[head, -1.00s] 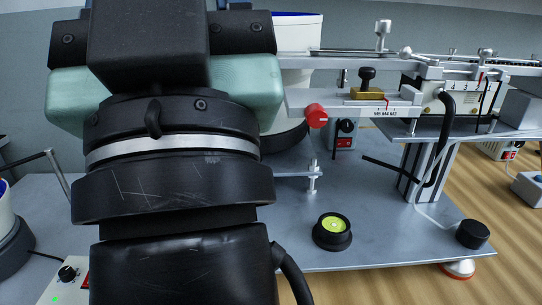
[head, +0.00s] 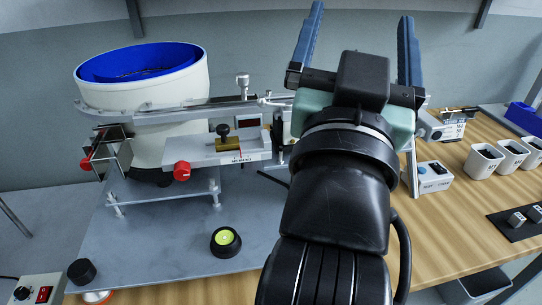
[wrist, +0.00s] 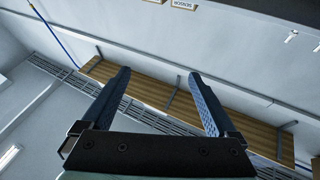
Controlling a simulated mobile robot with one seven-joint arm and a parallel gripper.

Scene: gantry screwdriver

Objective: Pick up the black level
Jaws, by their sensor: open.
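The black level (head: 226,242) is a small round black puck with a yellow-green vial in its top. It sits upright on the grey metal base plate (head: 165,255), near the plate's front edge in the head view. My gripper (head: 361,14) is raised up and to the right of the level, well apart from it, with its two blue fingers spread and nothing between them. In the wrist view, my gripper (wrist: 157,73) is open and empty towards a wall and a wooden shelf. The level does not show in the wrist view.
A white feeder bowl with a blue inside (head: 140,95) and a rail with a red knob (head: 182,171) stand behind the level. A black cylindrical foot (head: 82,271) is at the plate's left corner. White bins (head: 483,162) are at the right. Plate around the level is clear.

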